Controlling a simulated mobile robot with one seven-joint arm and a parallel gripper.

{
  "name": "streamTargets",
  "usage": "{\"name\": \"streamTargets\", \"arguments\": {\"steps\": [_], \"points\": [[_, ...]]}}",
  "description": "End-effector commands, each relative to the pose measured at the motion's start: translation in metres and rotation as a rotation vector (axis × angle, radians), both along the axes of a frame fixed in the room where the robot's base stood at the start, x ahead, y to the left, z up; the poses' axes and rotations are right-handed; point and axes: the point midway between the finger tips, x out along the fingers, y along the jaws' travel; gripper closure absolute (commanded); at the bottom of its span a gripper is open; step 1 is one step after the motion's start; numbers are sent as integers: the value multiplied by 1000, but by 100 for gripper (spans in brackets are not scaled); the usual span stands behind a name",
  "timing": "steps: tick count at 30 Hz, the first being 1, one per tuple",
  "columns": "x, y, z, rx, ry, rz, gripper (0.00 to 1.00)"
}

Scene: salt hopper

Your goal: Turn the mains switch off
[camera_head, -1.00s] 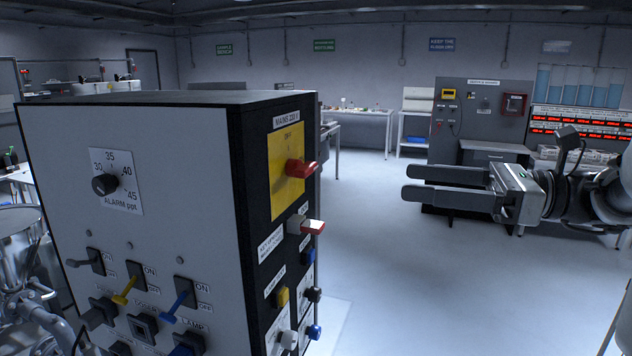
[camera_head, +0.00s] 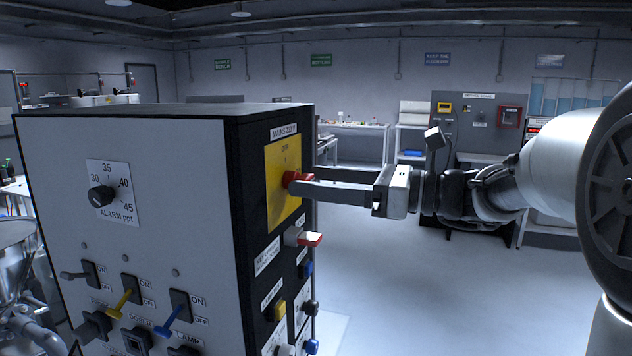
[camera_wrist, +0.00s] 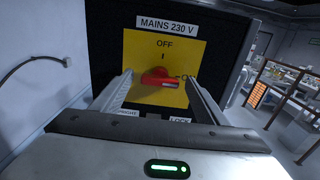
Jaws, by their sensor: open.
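The mains switch is a red rotary handle (camera_wrist: 158,78) on a yellow plate (camera_wrist: 140,50) under a "MAINS 230 V" label, on the black side of the cabinet. OFF is marked at the top of the plate and ON, partly hidden, at the right. The handle lies roughly sideways, pointing toward ON. In the head view the red handle (camera_head: 294,180) shows at the tips of my gripper (camera_head: 300,184). In the wrist view my gripper (camera_wrist: 160,86) is open, with one finger on each side of the handle. I cannot tell whether either finger touches it.
Below the plate a red-tipped key or lever (camera_head: 308,239) and several coloured plugs (camera_head: 308,270) stick out from the same side. The cabinet's front (camera_head: 150,210) has an alarm dial and toggle switches. The floor (camera_head: 420,290) to the right is clear.

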Motion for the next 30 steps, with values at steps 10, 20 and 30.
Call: {"name": "streamTargets", "arguments": {"steps": [10, 20, 30], "points": [[3, 7, 0, -1, 0, -1, 33], [2, 7, 0, -1, 0, 0, 74], [2, 7, -2, -21, -56, 0, 74]]}}
